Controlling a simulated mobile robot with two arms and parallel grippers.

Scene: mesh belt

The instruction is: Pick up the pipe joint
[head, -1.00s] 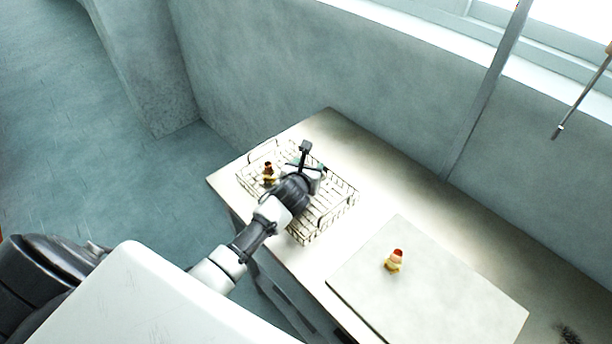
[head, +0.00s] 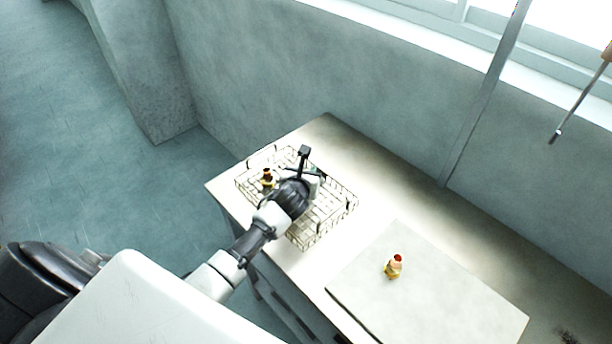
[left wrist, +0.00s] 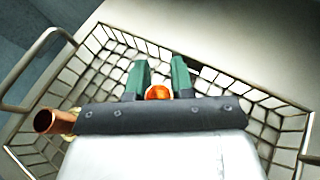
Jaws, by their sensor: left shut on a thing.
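My left gripper (head: 317,174) is over the wire basket (head: 322,236). In the left wrist view its green fingers (left wrist: 159,78) are shut on a pipe joint (left wrist: 158,93), whose round orange-copper end shows between them. The rest of that joint is hidden by the gripper body, also in the head view. A second pipe joint (head: 267,179), copper and brass, stands in the left part of the basket; its copper end also shows in the left wrist view (left wrist: 52,122). A third pipe joint (head: 393,267) stands on a pale board, apart from the gripper. My right gripper is out of view.
The basket has low mesh walls and raised handles, and sits at the far left end of the table (head: 345,137). The pale flat board (head: 450,300) lies to its right, mostly bare. A wall runs behind the table. A thin rod (head: 580,97) shows at upper right.

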